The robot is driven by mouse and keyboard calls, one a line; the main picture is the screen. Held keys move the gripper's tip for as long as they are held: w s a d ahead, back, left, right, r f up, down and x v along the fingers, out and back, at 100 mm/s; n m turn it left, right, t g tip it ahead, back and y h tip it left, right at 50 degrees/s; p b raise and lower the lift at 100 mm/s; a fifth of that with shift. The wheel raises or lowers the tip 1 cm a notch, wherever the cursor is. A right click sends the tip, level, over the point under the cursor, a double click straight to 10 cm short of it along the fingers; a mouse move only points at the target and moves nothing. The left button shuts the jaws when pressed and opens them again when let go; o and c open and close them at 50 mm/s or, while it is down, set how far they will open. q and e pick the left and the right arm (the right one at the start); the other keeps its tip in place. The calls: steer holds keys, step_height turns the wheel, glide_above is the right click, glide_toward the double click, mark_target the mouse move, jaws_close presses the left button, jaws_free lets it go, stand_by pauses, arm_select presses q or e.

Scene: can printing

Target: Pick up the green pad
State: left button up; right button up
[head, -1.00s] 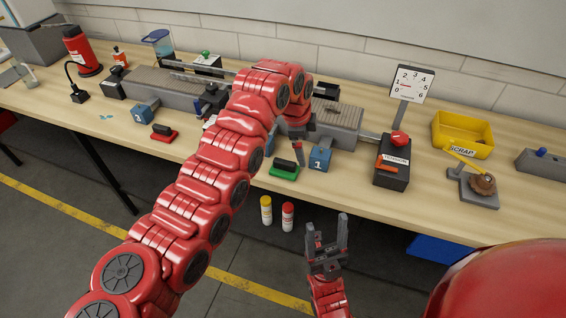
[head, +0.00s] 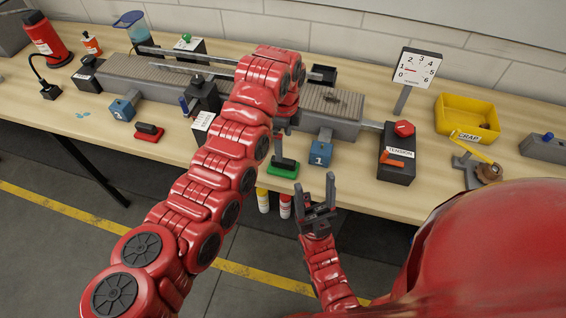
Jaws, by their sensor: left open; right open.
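The green pad (head: 284,172), a flat green base with a black handle block on top, rests near the front edge of the workbench. My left gripper (head: 279,147), partly hidden behind its own arm, is open and points down just above the handle. I cannot tell whether its fingers straddle the handle. My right gripper (head: 319,198) is open and empty, pointing up in front of the bench edge, to the right of and below the pad.
A blue block marked 1 (head: 320,154) stands just right of the pad. The red pad (head: 148,133) and another blue block (head: 122,110) are at the left. The tension box (head: 396,168) and yellow scrap bin (head: 466,116) are at the right. A grey conveyor (head: 135,75) runs behind.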

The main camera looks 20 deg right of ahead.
mark_target(283, 161)
arm_select(q)
step_height(283, 161, down, 5)
steer(key=shift+f+b, duration=0.1)
steer(key=shift+b, duration=0.4)
steer(key=shift+f+p, duration=0.35)
steer(key=shift+p, duration=0.2)
step_height(283, 161, down, 3)
steer(key=shift+a+f+p, duration=0.1)
steer(key=shift+f+p, duration=0.1)
steer(key=shift+p, duration=0.85)
steer(key=shift+f, duration=0.55)
steer(key=c, duration=1.3)
